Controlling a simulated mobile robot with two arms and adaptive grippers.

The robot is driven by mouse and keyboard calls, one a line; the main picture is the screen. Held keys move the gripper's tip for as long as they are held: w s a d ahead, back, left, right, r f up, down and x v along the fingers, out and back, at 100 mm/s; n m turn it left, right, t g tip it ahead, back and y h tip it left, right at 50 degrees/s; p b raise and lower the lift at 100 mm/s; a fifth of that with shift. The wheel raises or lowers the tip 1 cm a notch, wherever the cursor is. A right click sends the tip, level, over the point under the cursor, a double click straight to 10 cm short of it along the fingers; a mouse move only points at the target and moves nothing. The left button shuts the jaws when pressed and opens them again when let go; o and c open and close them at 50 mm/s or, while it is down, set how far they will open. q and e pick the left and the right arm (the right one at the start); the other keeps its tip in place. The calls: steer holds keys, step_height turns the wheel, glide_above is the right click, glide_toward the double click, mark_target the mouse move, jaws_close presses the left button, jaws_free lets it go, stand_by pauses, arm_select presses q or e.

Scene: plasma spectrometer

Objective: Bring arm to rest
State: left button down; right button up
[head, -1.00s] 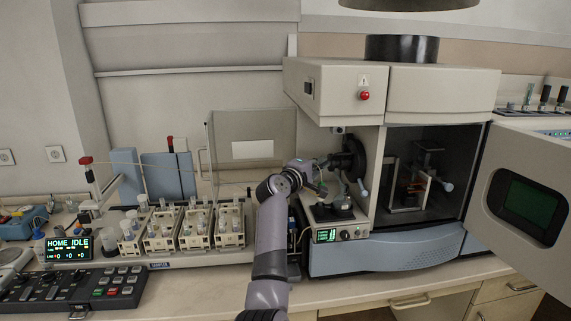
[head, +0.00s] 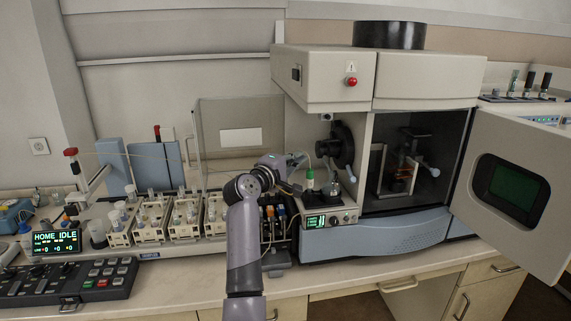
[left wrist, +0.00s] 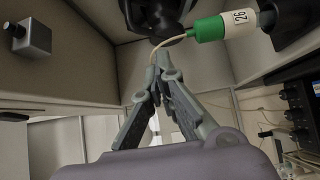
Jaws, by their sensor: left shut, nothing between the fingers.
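My left gripper (head: 299,158) is in front of the spectrometer's (head: 420,92) left bay, up and left of a small vial with a green cap (head: 310,181). In the left wrist view its fingers (left wrist: 160,62) are together with nothing between them. The green part (left wrist: 209,29) with a white "26" label lies past the fingertips there, apart from them. A thin tube passes close by the fingertips. My left arm (head: 243,235) rises from the bench's front edge. My right gripper is not in view.
The spectrometer's door (head: 515,185) stands open at right. A sampler with several vial racks (head: 183,218) and a clear panel (head: 240,135) is left of my arm. A keypad (head: 68,282) lies at front left.

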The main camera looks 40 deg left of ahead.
arm_select(q)
steer(key=shift+s+d, duration=0.2)
steer(key=shift+s, duration=2.25)
